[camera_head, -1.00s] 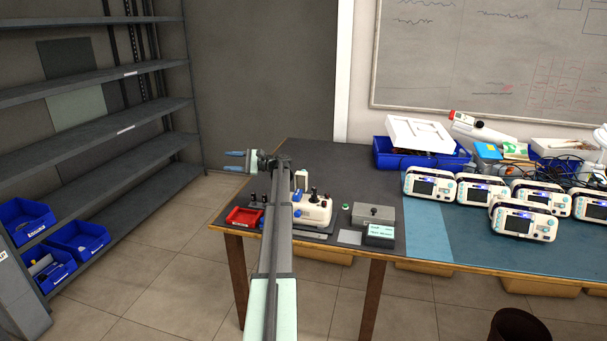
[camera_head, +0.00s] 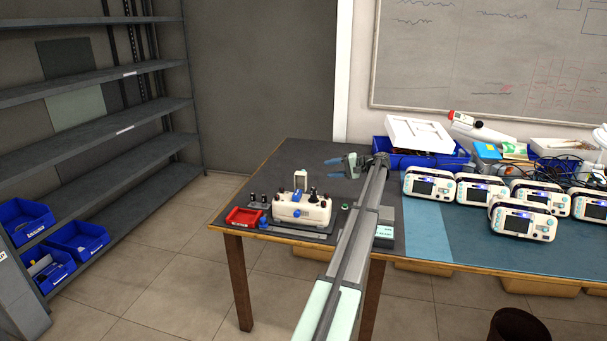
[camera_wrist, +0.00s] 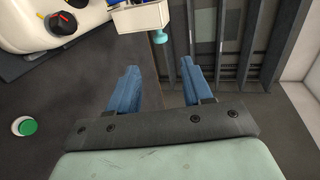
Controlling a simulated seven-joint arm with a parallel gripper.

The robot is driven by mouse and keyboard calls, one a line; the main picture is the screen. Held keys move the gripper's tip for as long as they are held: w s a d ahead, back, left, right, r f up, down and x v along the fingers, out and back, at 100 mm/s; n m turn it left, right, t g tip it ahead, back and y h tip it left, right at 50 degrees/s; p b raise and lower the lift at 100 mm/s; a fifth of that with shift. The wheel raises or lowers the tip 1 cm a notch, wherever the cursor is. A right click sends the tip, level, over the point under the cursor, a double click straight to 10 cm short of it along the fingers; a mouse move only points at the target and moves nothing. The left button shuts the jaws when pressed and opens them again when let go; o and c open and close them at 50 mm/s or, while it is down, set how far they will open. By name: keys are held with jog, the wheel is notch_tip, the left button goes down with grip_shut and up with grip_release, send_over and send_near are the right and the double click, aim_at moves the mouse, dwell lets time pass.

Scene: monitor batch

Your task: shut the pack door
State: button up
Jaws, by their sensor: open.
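A white device (camera_head: 288,211) with black knobs and blue parts stands at the left end of the bench. An upright white flap (camera_head: 296,181) rises at its back and looks like the pack door, standing open. In the wrist view, the device (camera_wrist: 35,25) fills the upper left corner. A white and blue part with a teal knob (camera_wrist: 160,37) shows at top centre, probably the door. My gripper (camera_head: 332,168) is open and empty, to the right of the flap and apart from it. In the wrist view its blue fingers (camera_wrist: 157,75) are spread, below the teal knob.
A red tray (camera_head: 243,216) lies left of the device. A green button (camera_wrist: 25,126) is at the left of the wrist view. Several monitors (camera_head: 432,186) and a blue bin (camera_head: 440,161) stand to the right. The dark bench behind the device is clear.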

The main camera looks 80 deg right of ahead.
aim_at(304, 172)
jog(key=x, duration=1.3)
jog(key=shift+r, duration=0.1)
grip_shut()
